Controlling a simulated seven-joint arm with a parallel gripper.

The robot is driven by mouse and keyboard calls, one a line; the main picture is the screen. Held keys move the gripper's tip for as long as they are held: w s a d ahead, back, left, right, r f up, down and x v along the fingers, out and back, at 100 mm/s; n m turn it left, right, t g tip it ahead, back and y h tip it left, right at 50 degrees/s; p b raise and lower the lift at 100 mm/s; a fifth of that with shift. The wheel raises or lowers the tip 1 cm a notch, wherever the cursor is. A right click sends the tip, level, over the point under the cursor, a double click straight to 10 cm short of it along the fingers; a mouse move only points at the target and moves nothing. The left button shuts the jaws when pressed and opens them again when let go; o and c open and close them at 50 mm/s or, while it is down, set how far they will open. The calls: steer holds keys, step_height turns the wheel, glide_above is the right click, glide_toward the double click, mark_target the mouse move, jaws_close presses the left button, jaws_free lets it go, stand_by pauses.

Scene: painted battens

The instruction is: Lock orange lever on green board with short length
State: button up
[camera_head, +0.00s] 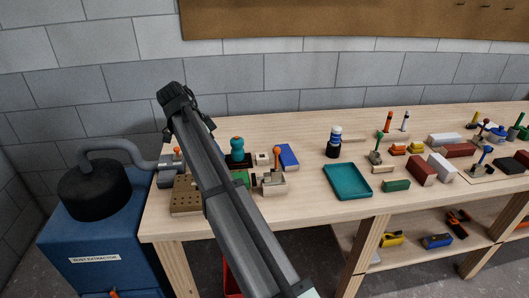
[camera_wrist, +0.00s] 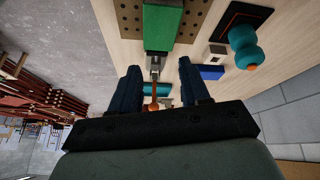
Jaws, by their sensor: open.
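In the wrist view, my gripper (camera_wrist: 158,88) is open, one dark finger on each side of the orange lever (camera_wrist: 153,106), with visible gaps. I cannot tell how deep the lever sits between the fingers. The lever belongs to a metal clamp (camera_wrist: 156,66) at the end of the green board (camera_wrist: 163,28). In the head view, the orange lever (camera_head: 277,157) stands roughly upright on its pale base, just right of my arm. Only a sliver of the green board (camera_head: 241,178) shows there, as my arm covers the rest. My gripper's fingers cannot be made out in the head view.
A perforated brown block (camera_head: 186,196) lies left of my arm. A teal knob (camera_head: 237,147) on a dark plate and a blue block (camera_head: 288,157) stand behind the lever. A teal tray (camera_head: 347,181) lies to the right. More clamps and blocks fill the bench's right side.

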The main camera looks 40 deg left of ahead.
steer(key=n, duration=0.2)
steer(key=d+n+t, duration=0.1)
steer(key=n, duration=0.1)
steer(key=shift+w+d, duration=0.15)
steer(key=shift+d, duration=0.05)
steer(key=c, duration=0.4)
steer(key=n, duration=0.2)
steer(key=d+n+t, duration=0.1)
steer(key=n, duration=0.1)
steer(key=shift+w+d+r+h, duration=0.1)
steer(key=shift+w+h, duration=0.05)
steer(key=shift+h, duration=0.25)
jaws_close()
steer(key=n+t+h, duration=0.1)
steer(key=n, duration=0.8)
steer(key=s+n+t+h, duration=0.1)
steer(key=n+t, duration=0.1)
steer(key=n, duration=0.7)
steer(key=n+t+h, duration=0.1)
steer(key=n+t, duration=0.1)
steer(key=n, duration=0.6)
steer(key=shift+s+d+r+n+h, duration=0.2)
steer(key=shift+s+d+n+h, duration=0.1)
steer(key=shift+s+n, duration=0.1)
